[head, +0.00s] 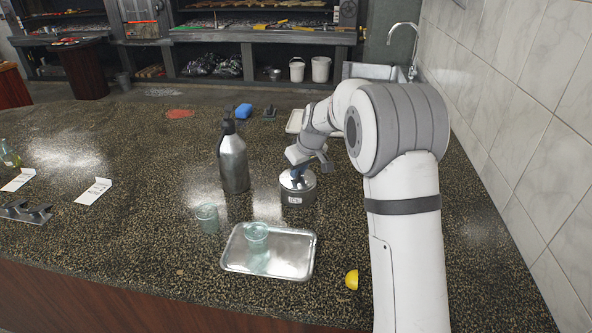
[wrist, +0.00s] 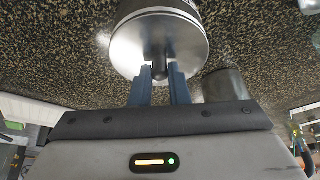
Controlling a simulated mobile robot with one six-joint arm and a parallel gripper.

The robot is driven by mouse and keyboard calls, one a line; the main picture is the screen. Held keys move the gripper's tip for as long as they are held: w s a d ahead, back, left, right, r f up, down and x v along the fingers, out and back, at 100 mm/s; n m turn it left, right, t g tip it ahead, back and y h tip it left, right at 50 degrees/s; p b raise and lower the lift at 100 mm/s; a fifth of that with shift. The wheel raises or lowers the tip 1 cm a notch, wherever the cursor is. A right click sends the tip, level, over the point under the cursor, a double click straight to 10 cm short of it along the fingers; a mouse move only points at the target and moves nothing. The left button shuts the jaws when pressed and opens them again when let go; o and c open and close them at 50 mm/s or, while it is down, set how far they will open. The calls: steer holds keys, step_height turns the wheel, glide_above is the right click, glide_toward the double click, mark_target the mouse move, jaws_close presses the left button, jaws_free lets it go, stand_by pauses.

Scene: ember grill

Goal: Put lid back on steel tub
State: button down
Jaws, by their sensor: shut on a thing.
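The steel tub (head: 308,194) stands on the speckled counter, with a white label reading ICE on its front. Its round steel lid (head: 290,183) is at the top of the tub, roughly level; I cannot tell whether it is fully seated. In the wrist view the lid (wrist: 180,38) fills the upper middle, with part of the tub behind it. My gripper (head: 298,173) points down over the lid. Its blue fingers show in the wrist view (wrist: 160,78), shut on the lid's dark knob (wrist: 158,70).
A steel pump bottle (head: 234,163) stands close left of the tub. A glass (head: 207,218) and a metal tray (head: 292,262) holding another glass (head: 257,236) are nearer. A lemon half (head: 352,279) lies right of the tray. A tiled wall (head: 520,130) bounds the right side.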

steer(key=c, duration=1.3)
jaws_free()
steer(key=shift+o, duration=0.5)
steer(key=o, duration=0.4)
steer(key=shift+s+r+p, duration=0.1)
steer(key=shift+r+p, duration=1.75)
steer(key=shift+r, duration=1.65)
steer(key=shift+c, duration=0.4)
